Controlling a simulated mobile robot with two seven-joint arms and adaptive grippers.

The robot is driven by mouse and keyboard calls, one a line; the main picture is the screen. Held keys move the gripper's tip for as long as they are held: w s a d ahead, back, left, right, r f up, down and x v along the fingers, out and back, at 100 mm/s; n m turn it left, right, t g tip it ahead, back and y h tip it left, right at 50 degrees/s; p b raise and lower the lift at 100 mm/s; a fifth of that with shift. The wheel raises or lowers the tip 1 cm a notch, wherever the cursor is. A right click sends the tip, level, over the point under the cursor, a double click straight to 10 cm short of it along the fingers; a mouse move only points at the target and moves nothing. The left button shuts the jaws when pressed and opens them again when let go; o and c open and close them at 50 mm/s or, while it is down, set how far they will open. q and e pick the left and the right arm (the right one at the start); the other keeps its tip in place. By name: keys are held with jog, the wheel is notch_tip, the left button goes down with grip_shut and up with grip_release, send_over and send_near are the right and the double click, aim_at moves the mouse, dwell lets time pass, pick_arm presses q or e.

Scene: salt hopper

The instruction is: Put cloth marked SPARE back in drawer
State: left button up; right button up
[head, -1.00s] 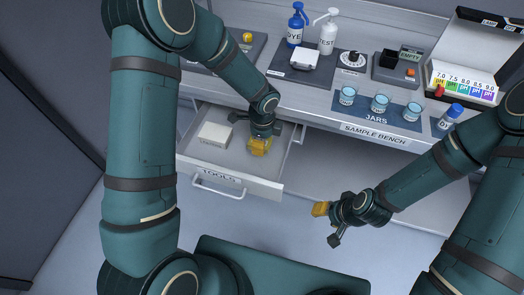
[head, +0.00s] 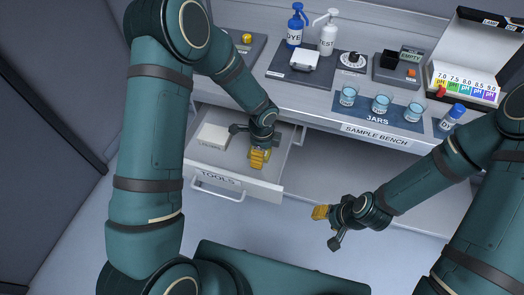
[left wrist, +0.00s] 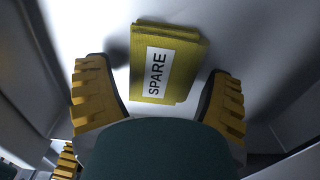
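The drawer marked TOOLS (head: 240,189) is pulled out under the bench. My left gripper (head: 259,157) points down into it, beside a white box. In the left wrist view, the folded yellow cloth marked SPARE (left wrist: 185,65) lies on a pale surface between the two yellow fingers. The fingers are spread, with a gap on each side of the cloth. The cloth cannot be told apart from the yellow fingers in the head view. My right gripper (head: 321,212) is out in front of the bench, away from the drawer; whether its fingers are parted is unclear.
The white box (head: 213,136) sits at the drawer's left. On the bench above stand a blue DYE bottle (head: 295,28), a white bottle (head: 328,35), several jars on a blue mat (head: 365,115) and a pH chart box (head: 465,75). The floor before the drawer is clear.

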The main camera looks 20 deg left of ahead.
pick_arm(q)
jog(key=shift+r, duration=0.1)
jog(key=shift+r, duration=0.2)
notch_tip(320, 180, up, 12)
jog(key=p, duration=0.3)
jog(key=shift+f, duration=0.1)
dwell(0.4)
